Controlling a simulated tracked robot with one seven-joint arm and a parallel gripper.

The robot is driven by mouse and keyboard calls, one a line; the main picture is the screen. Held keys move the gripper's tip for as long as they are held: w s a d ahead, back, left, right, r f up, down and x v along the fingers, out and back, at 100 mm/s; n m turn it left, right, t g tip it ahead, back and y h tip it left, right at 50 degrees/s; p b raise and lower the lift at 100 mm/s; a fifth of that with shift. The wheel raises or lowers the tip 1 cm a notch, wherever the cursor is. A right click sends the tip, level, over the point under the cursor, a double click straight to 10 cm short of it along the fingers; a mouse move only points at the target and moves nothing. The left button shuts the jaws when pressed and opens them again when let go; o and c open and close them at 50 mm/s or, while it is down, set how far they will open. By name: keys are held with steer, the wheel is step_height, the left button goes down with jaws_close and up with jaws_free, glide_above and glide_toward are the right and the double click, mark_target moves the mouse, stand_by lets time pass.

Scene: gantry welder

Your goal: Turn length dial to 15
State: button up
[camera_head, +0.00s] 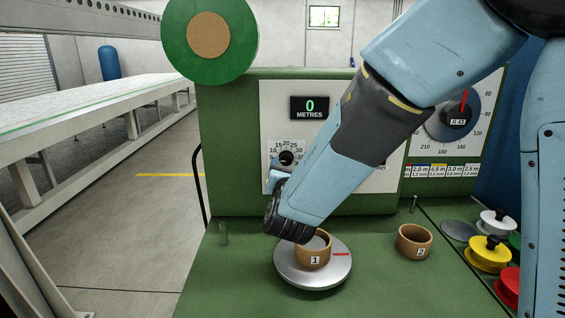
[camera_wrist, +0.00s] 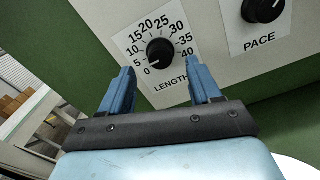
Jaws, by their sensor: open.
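The length dial (camera_wrist: 160,52) is a black round knob on a white panel, with a printed scale from 0 to 40 around it. Its white pointer mark faces lower left, towards the 0. In the head view the dial (camera_head: 287,158) shows just above my gripper, partly hidden. My gripper (camera_wrist: 160,72) is open in the wrist view, with blue fingers on either side below the dial, apart from the knob. In the head view my gripper (camera_head: 279,178) is in front of the panel, partly hidden by my wrist. The display (camera_head: 310,107) reads 0 METRES.
A PACE knob (camera_wrist: 263,8) is right of the length dial. Below my arm, a wooden cup marked 1 (camera_head: 314,252) stands on a round metal plate (camera_head: 313,279). A cup marked 2 (camera_head: 414,241) and several coloured spools (camera_head: 487,254) stand on the right.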

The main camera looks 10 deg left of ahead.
mark_target(287, 160)
steer(key=shift+x, duration=2.35)
steer(key=shift+c, duration=0.3)
